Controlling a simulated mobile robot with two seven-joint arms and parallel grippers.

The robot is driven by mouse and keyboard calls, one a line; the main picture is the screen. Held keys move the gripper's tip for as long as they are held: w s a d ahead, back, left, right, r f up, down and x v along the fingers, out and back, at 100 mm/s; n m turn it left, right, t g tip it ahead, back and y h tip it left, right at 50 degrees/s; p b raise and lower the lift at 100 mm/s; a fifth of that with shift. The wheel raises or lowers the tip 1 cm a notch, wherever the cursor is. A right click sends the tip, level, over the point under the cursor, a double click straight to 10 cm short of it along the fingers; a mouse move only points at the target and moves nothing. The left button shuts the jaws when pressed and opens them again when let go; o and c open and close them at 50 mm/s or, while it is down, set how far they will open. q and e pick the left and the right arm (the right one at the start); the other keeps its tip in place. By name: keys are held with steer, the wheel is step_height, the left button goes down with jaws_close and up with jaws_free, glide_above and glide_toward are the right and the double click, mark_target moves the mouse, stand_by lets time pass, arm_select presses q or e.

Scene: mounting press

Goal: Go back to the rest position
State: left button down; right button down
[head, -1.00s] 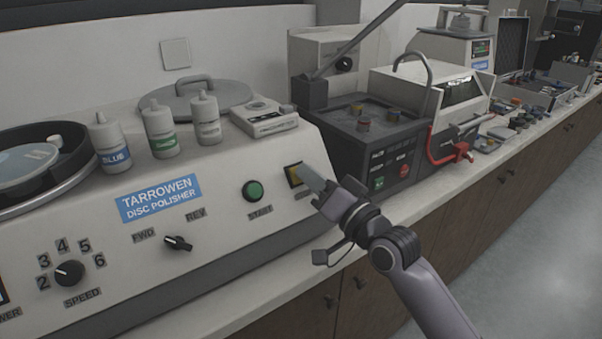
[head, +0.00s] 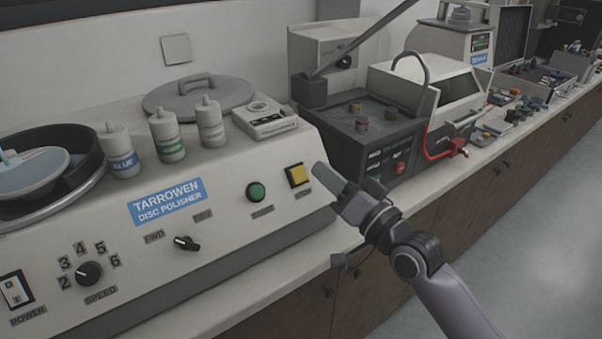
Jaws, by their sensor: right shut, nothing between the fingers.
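My right gripper (head: 325,174) is shut and empty, in front of the disc polisher (head: 228,240) at its right end. Its fingertips are just right of the yellow square button (head: 297,175) and appear apart from it. My right arm comes in from the lower right. The green START button (head: 256,192) is further left on the same panel. My left gripper is not in view.
Several bottles (head: 167,137), a grey lid (head: 198,97) and a small white device (head: 264,120) stand on the polisher. A dark machine (head: 357,140) with a red-handled unit (head: 440,141) is close beyond the gripper. The floor (head: 530,240) at right is clear.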

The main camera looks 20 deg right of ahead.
steer(key=s+d+f+n+g+h, duration=0.1)
steer(key=s+f+n+g+h, duration=0.1)
steer(key=s+f, duration=0.5)
steer(key=s+d+f+n+g+h, duration=0.1)
steer(key=s+f+g+h, duration=0.1)
steer(key=s+f, duration=0.5)
steer(key=s+d+f+n+g+h, duration=0.1)
steer(key=s+f, duration=0.6)
steer(key=f, duration=1)
steer(key=n+g, duration=0.1)
steer(key=g, duration=0.1)
steer(key=shift+s+d+n+g+h, duration=0.15)
steer(key=shift+s+n+g+h, duration=0.15)
steer(key=shift+s+h, duration=0.1)
stand_by(0.4)
